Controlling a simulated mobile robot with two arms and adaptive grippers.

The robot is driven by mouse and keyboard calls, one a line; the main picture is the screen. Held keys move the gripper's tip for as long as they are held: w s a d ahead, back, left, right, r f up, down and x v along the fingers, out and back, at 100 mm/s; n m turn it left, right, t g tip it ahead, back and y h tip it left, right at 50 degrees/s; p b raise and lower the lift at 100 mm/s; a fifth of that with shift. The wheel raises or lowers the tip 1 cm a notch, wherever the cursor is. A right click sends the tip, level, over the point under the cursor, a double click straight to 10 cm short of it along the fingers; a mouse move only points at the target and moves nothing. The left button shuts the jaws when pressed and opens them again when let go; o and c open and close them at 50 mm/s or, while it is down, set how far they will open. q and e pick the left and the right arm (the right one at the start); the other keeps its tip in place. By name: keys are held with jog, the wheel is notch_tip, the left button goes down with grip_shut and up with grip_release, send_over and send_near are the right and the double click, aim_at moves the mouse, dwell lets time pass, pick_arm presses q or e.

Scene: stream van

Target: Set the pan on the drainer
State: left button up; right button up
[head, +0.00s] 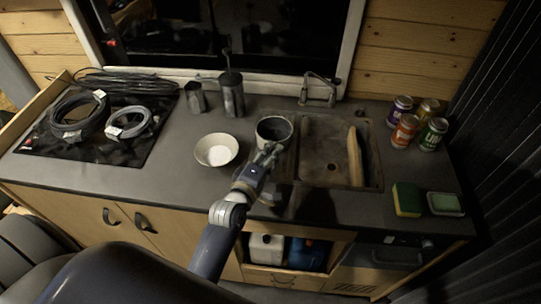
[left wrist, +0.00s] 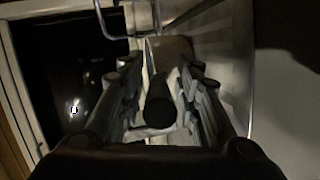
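Whether the pan touches the surface below is unclear. The drainer appears to be part of the metal sink unit (head: 313,172); its left part is partly hidden by the pan and arm. My right gripper does not show.
A cream bowl (head: 216,150) stands left of the gripper. Several cans (head: 404,131) and a sponge (head: 407,200) are at the right. Coiled cables (head: 78,115) lie on the hob.

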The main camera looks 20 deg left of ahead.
pick_arm(q)
jog(key=shift+w, duration=0.1)
jog(key=shift+r, duration=0.15)
jog(key=b+v, duration=0.2)
jog(key=v, duration=0.8)
jog(key=shift+s, duration=0.4)
jog(key=shift+s+r, duration=0.3)
jog(key=shift+s, duration=0.35)
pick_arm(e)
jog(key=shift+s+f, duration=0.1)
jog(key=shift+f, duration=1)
